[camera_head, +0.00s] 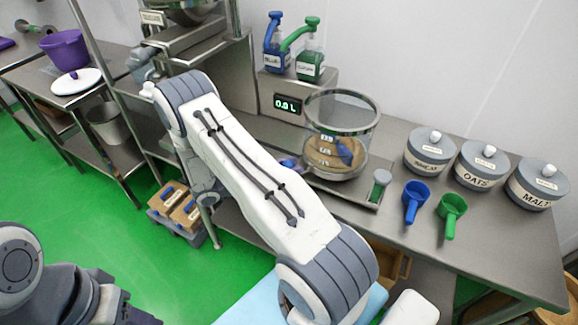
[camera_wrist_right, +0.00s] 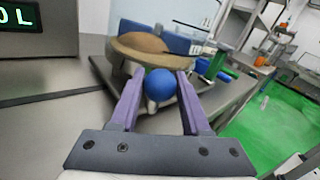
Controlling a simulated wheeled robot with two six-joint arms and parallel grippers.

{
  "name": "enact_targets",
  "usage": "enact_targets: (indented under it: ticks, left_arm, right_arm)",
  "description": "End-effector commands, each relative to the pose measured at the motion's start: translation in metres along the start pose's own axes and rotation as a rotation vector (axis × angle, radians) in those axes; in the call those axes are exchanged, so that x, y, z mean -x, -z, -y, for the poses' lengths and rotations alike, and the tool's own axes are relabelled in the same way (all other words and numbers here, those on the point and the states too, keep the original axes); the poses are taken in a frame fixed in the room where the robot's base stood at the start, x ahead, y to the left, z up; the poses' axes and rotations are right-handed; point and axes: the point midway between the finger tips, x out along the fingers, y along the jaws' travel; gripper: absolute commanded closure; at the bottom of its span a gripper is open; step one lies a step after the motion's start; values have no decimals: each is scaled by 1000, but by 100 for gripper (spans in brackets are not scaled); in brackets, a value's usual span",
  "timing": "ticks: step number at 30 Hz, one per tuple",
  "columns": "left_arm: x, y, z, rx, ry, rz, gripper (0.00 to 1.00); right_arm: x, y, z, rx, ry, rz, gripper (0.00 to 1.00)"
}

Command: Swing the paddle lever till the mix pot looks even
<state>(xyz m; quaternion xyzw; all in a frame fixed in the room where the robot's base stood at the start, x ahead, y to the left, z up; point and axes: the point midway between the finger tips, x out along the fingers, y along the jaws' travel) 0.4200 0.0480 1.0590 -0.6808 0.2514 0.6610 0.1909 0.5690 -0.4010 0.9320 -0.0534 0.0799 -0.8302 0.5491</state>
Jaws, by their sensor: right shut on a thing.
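The mix pot (camera_head: 340,118) is a clear cylinder with a metal rim, standing on a tray on the steel bench. Its low tan-brown contents (camera_head: 325,153) have a blue paddle (camera_head: 346,151) in them; I cannot tell how even they are. In the right wrist view, the tan contents (camera_wrist_right: 135,42) show beyond my fingers. My right gripper (camera_wrist_right: 160,85) is shut on the lever's round blue knob (camera_wrist_right: 160,84), one purple finger on each side. In the head view, my right arm largely hides that gripper. My left gripper's fingers are out of view.
A display (camera_head: 287,104) reading about 0.0 L and blue (camera_head: 276,60) and green (camera_head: 310,66) pump bottles stand behind the pot. To the right are blue (camera_head: 415,196) and green (camera_head: 452,210) scoops and lidded jars (camera_head: 482,168). The bench front right is clear.

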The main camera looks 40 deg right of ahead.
Motion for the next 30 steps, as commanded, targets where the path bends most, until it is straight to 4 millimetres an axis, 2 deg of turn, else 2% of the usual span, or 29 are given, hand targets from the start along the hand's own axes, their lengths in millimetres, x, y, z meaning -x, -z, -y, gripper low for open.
enact_targets:
  ticks: [7,8,9,10,19,22,26,30]
  left_arm:
    - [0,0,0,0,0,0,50]
    - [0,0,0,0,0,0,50]
    - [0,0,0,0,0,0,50]
    - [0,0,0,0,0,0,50]
    - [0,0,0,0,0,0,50]
    - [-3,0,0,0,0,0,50]
    - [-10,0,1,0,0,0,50]
    - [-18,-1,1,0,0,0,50]
  right_arm:
    - [1,0,-1,0,-6,-1,100]
    - [1,0,-1,0,-6,-1,46]
    - [1,0,-1,0,-5,-1,30]
    - [1,0,-1,0,-5,-1,24]
    - [1,1,0,0,-2,-1,24]
    - [6,1,-1,-1,-2,0,24]
    - [26,3,-1,-2,-5,-1,24]
    - [56,4,-2,-3,-6,-2,24]
